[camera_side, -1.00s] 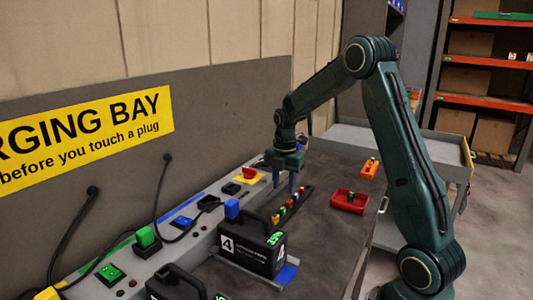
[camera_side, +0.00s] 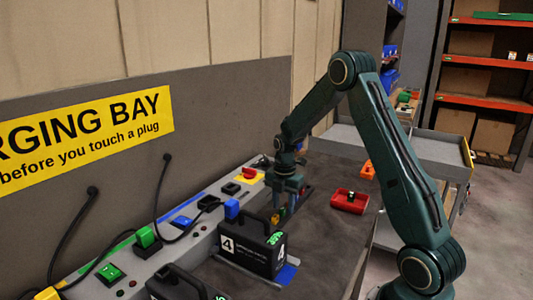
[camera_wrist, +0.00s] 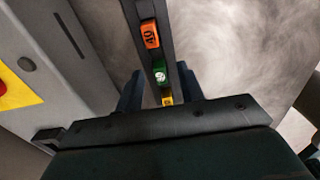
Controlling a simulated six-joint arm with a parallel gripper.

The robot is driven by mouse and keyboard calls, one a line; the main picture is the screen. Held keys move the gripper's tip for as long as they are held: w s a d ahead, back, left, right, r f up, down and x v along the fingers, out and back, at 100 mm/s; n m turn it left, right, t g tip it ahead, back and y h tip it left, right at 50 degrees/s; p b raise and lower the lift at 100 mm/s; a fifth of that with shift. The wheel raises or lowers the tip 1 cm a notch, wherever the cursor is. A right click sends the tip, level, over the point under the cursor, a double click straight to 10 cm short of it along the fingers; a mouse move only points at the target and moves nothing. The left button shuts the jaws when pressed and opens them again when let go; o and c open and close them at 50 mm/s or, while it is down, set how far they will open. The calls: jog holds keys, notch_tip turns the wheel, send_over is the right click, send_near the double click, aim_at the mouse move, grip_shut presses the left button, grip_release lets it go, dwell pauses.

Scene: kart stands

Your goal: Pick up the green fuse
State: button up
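The green fuse (camera_wrist: 159,71) sits in a dark narrow rack (camera_wrist: 136,10) in the wrist view, between an orange fuse marked 40 (camera_wrist: 150,34) and a yellow fuse (camera_wrist: 167,98). My gripper (camera_wrist: 159,90) is open, with one finger on each side of the rack near the green and yellow fuses. Nothing is visibly held. In the side view my gripper (camera_side: 283,202) points down over the rack, and its fingers hide part of the fuse row. I cannot make out the green fuse there.
A red tray (camera_side: 349,208) stands right of the rack, with an orange item (camera_side: 367,169) behind it. A black battery case marked 4 (camera_side: 253,250) stands in front. The charging ledge with a yellow plate (camera_side: 246,178) runs along the left.

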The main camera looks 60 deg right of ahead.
jog(key=shift+f, duration=0.5)
jog(key=shift+c, duration=0.5)
grip_shut()
